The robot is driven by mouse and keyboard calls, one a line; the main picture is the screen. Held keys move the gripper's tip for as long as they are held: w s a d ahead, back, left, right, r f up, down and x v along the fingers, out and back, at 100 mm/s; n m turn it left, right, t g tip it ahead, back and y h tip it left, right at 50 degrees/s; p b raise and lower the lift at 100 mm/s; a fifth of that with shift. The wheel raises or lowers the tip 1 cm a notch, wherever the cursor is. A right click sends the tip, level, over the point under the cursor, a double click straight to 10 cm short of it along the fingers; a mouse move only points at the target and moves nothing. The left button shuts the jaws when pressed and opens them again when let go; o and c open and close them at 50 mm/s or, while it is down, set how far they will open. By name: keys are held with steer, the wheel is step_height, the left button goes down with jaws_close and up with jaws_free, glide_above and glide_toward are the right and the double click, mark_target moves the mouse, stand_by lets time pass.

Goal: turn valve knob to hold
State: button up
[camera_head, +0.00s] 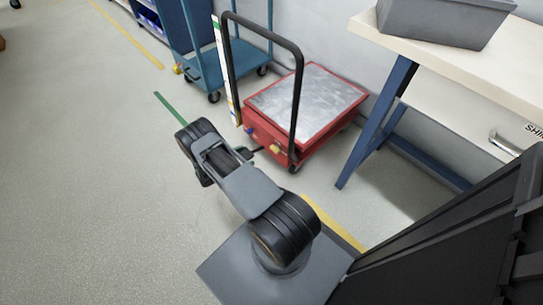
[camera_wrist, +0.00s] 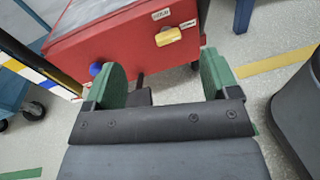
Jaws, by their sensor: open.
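A yellow bar-shaped knob (camera_wrist: 168,35) sits on the front face of a red cart (camera_wrist: 120,45), with small white labels beside it whose text I cannot read surely. It also shows small in the head view (camera_head: 275,149). A round blue knob (camera_wrist: 95,69) is left of it, partly hidden by my left finger. I cannot tell which is the valve knob. My gripper (camera_wrist: 163,78) has two green fingers, open with nothing between them. The yellow knob appears beyond the gap between the fingers, apart from them. In the head view my arm reaches toward the cart front.
The red cart has a grey metal top (camera_head: 306,101) and a tall black handle (camera_head: 298,100). A blue trolley (camera_head: 215,66) stands behind left. A workbench (camera_head: 470,65) with blue legs and a grey bin (camera_head: 445,18) is at right. Floor at left is clear.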

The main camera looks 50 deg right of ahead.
mark_target(273, 151)
step_height(273, 151, down, 7)
steer(key=s+n+t+h+b, duration=0.1)
steer(key=s+n+t, duration=0.1)
steer(key=n, duration=0.1)
steer(key=d+b, duration=0.1)
steer(key=d, duration=0.3)
steer(key=d+b, duration=0.1)
steer(key=d, duration=0.4)
steer(key=s+d, duration=0.1)
steer(key=d, duration=0.4)
steer(key=shift+f+b, duration=0.2)
steer(key=shift+b, duration=0.2)
steer(key=shift+c, duration=0.2)
steer(key=c, duration=0.9)
